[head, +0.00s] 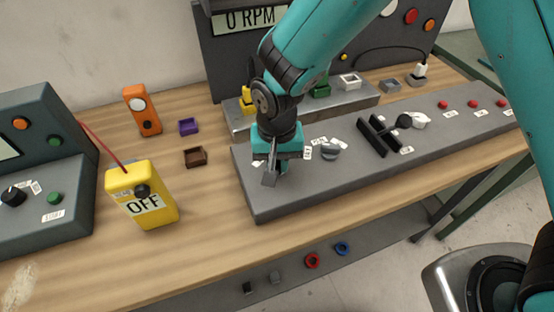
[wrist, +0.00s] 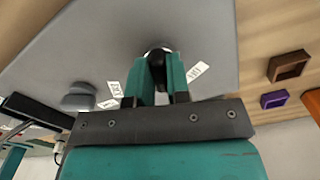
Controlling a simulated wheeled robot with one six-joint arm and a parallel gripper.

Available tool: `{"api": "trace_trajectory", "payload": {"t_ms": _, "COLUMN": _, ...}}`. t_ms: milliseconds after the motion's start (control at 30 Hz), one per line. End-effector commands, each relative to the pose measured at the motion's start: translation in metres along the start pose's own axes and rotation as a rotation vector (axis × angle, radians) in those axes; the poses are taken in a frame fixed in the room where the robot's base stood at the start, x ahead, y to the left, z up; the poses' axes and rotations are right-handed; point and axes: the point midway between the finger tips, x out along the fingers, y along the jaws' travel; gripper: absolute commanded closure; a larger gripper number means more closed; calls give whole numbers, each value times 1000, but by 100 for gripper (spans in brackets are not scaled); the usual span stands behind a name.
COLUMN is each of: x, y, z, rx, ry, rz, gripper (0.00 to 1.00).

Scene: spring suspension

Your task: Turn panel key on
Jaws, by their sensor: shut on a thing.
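The grey sloped panel (head: 320,188) lies along the front of the bench. My gripper (head: 275,172) points down at its left end. In the wrist view my gripper (wrist: 162,82) is shut on a small dark piece, the panel key (wrist: 157,57), with a pale round rim behind it. Small white labels (wrist: 195,72) sit on either side of the key. In the head view the key is hidden by my gripper, and I cannot read its position. A grey knob (head: 330,151) stands on the panel just right of my gripper.
A black handle (head: 378,136) and red buttons (head: 473,103) are farther right on the panel. A yellow box reading OFF (head: 143,195) stands left, with an orange device (head: 142,110) behind it. Small brown (head: 195,157) and purple (head: 188,126) trays lie between.

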Motion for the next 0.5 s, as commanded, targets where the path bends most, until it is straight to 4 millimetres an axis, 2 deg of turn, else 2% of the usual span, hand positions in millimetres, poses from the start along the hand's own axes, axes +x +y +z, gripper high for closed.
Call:
{"api": "trace_trajectory", "payload": {"t_ms": 200, "x": -1, "y": -1, "z": -1, "rx": 135, "ry": 1, "rz": -1, "gripper": 100}}
{"api": "trace_trajectory", "payload": {"t_ms": 500, "x": -1, "y": -2, "z": -1, "rx": 231, "ry": 2, "rz": -2, "gripper": 100}}
